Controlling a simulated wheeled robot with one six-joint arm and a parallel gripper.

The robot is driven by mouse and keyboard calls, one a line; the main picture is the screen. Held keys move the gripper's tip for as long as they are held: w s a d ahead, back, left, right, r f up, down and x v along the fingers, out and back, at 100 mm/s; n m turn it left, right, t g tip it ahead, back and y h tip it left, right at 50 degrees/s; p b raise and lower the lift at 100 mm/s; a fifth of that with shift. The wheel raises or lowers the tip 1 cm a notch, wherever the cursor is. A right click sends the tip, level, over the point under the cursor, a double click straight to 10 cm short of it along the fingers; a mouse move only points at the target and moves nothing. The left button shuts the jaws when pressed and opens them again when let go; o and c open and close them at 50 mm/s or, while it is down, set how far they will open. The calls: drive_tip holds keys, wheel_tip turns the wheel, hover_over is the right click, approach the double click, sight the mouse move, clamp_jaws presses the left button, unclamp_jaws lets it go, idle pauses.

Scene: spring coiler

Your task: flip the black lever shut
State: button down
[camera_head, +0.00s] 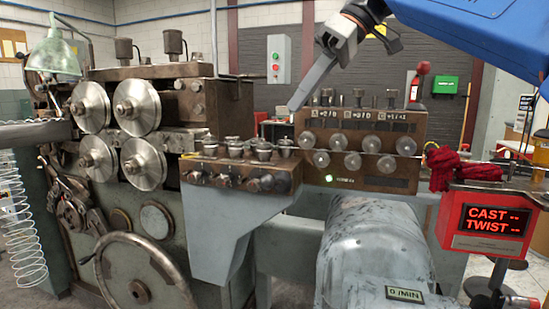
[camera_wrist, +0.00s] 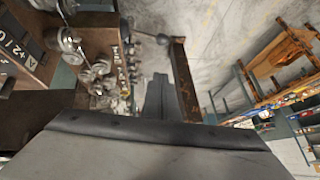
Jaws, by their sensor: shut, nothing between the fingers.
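My gripper (camera_head: 293,106) is shut and empty, at the upper left corner of the brown panel box (camera_head: 375,180) in the head view. In the wrist view my gripper (camera_wrist: 158,88) points away over open floor. I cannot tell for sure which part is the black lever. Small dark upright handles (camera_head: 358,97) stand on top of the panel box, to the right of my gripper. A group of dark levers (camera_head: 72,195) sits low on the machine's left side. My gripper holds none of these.
Grey rollers (camera_head: 140,108) and a handwheel (camera_head: 135,270) are at the left. A knob box (camera_head: 240,178) stands below my gripper. A grey motor cover (camera_head: 375,255), a red display (camera_head: 487,228) and red gloves (camera_head: 462,170) are to the right. A rusty bar (camera_wrist: 185,85) shows in the wrist view.

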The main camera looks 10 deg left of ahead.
hover_over(265, 176)
drive_tip(key=w, duration=0.2)
drive_tip(key=f, duration=0.5)
drive_tip(key=d+f, duration=0.1)
drive_tip(key=f, duration=0.2)
drive_tip(key=shift+w+f, duration=0.1)
drive_tip(key=shift+s+d+f, duration=0.1)
drive_tip(key=shift+f, duration=0.45)
drive_tip(key=shift+s+d+f, duration=0.1)
drive_tip(key=shift+f, duration=0.4)
drive_tip(key=shift+s+d+f, duration=0.1)
drive_tip(key=shift+s+f, duration=0.05)
drive_tip(key=shift+f, duration=0.75)
drive_tip(key=shift+s, duration=0.1)
drive_tip(key=shift+s+f+n+t, duration=0.3)
drive_tip(key=shift+s+f+t, duration=0.45)
drive_tip(key=shift+f+t, duration=0.05)
wheel_tip(265, 176, down, 8)
drive_tip(key=s+n+t, duration=0.1)
drive_tip(key=s+t, duration=0.1)
drive_tip(key=t, duration=0.3)
drive_tip(key=shift+r+n, duration=0.25)
drive_tip(key=shift+n, duration=0.05)
